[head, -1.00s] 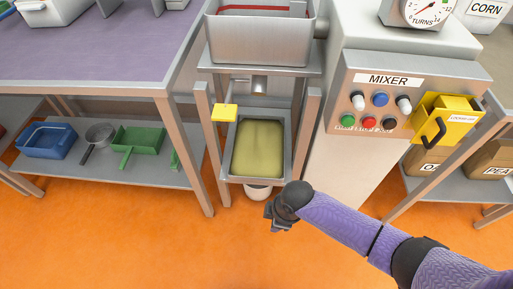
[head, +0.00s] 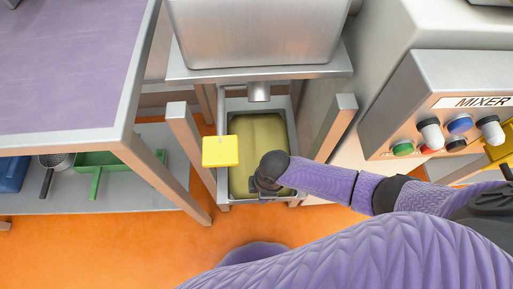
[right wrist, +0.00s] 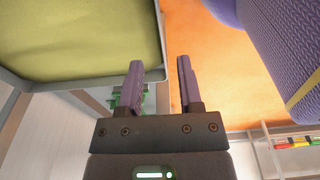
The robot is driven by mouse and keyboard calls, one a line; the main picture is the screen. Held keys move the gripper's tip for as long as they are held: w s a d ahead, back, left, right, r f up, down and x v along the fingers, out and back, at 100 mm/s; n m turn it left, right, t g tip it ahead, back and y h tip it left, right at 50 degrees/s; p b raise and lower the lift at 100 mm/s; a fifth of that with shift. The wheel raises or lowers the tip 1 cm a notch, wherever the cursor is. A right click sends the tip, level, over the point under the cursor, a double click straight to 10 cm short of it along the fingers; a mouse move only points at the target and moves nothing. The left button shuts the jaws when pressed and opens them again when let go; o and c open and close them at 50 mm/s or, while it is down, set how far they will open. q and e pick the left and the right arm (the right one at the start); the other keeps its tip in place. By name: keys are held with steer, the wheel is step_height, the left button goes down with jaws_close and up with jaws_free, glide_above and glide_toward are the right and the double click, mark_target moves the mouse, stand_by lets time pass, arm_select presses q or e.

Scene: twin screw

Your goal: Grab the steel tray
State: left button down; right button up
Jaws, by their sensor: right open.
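The steel tray (head: 287,131) holds a yellow-green mass and sits low in the stand under the metal hopper. Its near edge and corner also show in the right wrist view (right wrist: 158,40). My right gripper (head: 262,188) is over the tray's near end in the head view, hiding part of its front rim. My left gripper is not in view.
A yellow plate (head: 220,151) juts out at the tray's left. Stand posts (head: 336,127) rise on both sides, and the hopper (head: 258,35) is above. The mixer panel (head: 450,115) is at right. A shelf (head: 130,198) with a green tray is at left. Orange floor is clear in front.

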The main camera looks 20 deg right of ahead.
step_height(320, 180, down, 7)
steer(key=b, duration=0.5)
steer(key=shift+s+f, duration=0.15)
steer(key=shift+f, duration=0.05)
steer(key=shift+r, duration=0.2)
steer(key=c, duration=0.3)
jaws_close()
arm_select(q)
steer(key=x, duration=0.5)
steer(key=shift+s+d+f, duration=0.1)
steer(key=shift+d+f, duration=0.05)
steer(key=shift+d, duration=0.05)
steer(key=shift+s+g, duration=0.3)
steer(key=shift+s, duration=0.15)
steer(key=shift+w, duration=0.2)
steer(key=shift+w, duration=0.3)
